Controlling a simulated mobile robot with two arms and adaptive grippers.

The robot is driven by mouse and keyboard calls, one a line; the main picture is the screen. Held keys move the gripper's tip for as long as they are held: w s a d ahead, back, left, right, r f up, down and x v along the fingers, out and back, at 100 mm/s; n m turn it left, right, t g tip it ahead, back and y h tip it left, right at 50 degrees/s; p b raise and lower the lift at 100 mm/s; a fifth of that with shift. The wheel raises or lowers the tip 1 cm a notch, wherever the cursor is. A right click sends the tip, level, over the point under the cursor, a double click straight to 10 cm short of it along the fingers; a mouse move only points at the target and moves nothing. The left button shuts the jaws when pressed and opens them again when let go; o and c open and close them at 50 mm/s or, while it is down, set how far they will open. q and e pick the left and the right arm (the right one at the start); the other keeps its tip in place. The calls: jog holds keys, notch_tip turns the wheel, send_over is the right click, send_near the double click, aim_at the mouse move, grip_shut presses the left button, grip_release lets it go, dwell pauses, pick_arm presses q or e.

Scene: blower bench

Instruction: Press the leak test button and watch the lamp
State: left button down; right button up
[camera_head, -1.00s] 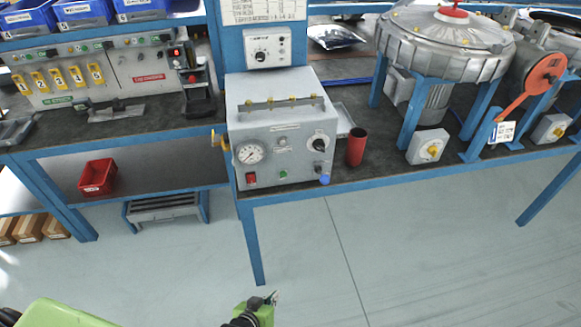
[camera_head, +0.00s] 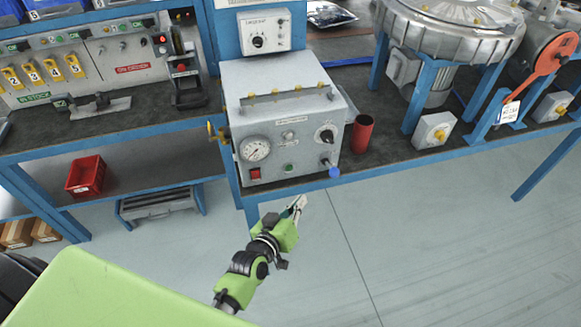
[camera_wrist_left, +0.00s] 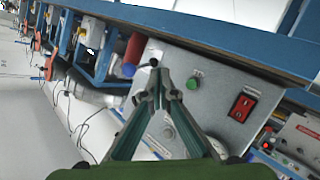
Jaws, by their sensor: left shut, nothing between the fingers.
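The grey test box (camera_head: 288,115) stands on the bench edge, with a round gauge (camera_head: 255,148), a red switch (camera_head: 255,173), a small green button or lamp (camera_head: 289,168) and a black knob (camera_head: 326,135) on its front. Which part is button and which is lamp I cannot tell. My left gripper (camera_head: 299,204) is shut and empty, below and in front of the box, apart from it in the head view. In the left wrist view the closed fingertips (camera_wrist_left: 158,80) point toward the box front, beside the green part (camera_wrist_left: 194,82); the red switch (camera_wrist_left: 243,104) is further right.
A blue-tipped valve (camera_head: 334,172) juts from the box's lower right, and a yellow-handled fitting (camera_head: 211,130) is at its left. A red cup (camera_head: 362,133) stands right of the box. The blue bench edge (camera_head: 400,161) runs below; the floor in front is clear.

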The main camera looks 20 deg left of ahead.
aim_at(289, 167)
pick_arm(q)
jog(key=w+a+b, duration=0.3)
jog(key=w+a, duration=0.2)
jog(key=w, duration=0.2)
jog(key=shift+w, duration=0.2)
dwell(0.4)
dwell(1.1)
jog(key=shift+w, duration=0.1)
jog(key=shift+w+a, duration=0.2)
